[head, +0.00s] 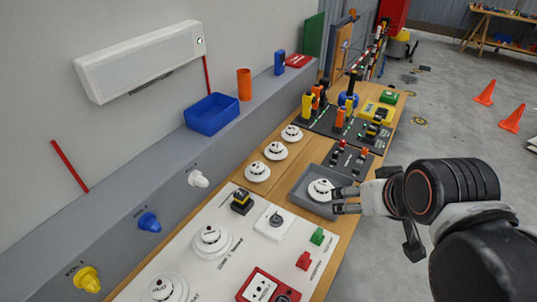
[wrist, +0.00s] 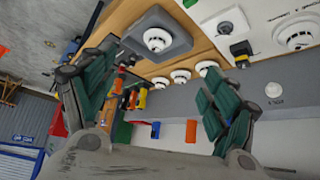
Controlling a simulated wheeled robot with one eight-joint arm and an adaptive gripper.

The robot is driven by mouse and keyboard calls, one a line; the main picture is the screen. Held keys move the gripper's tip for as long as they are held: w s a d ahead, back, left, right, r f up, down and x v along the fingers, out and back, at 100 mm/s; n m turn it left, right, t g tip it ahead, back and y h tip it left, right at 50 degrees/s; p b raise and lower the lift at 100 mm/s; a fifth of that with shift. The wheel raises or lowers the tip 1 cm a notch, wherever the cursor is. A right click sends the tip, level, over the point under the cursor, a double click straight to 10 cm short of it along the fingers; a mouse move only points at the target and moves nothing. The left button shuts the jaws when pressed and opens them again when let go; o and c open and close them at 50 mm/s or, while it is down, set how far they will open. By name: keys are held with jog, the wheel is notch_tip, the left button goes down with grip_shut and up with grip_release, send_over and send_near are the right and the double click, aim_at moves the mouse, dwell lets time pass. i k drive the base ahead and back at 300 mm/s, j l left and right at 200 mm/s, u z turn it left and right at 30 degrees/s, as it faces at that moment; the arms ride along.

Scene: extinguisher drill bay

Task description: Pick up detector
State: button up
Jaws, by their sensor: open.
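A white round detector (head: 320,188) sits in a grey tray (head: 316,207) on the wooden bench. The detector (wrist: 157,40) and the tray (wrist: 172,20) also show in the wrist view, beyond the fingers. My gripper (head: 338,201) is open at the tray's right side, its fingertips close to the detector. I cannot tell whether they touch it. In the wrist view my gripper (wrist: 160,62) has its two green-padded fingers spread wide, with nothing held between them. More detectors stand in a row on the bench, one of them a white detector (head: 257,171).
A white panel (head: 190,262) with mounted detectors and switches lies to the left of the tray. A black board with red parts (head: 349,158) lies behind the tray. A blue bin (head: 211,115) and an orange cup (head: 244,84) stand on the grey ledge.

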aim_at(276, 151)
jog(key=u, duration=0.5)
jog(key=k+u, duration=0.1)
jog(key=u, duration=0.85)
jog(key=k+u, duration=0.1)
jog(key=u, duration=0.85)
jog(key=z, duration=2)
jog(key=l+u, duration=0.2)
jog(key=l, duration=0.55)
jog(key=k+l+u, duration=0.2)
jog(key=l, duration=0.5)
jog(key=i+l+u, duration=0.5)
jog(key=i+l, duration=0.15)
jog(key=l, duration=0.3)
jog(key=i+u, duration=0.2)
jog(key=i, duration=0.35)
jog(key=l, duration=0.05)
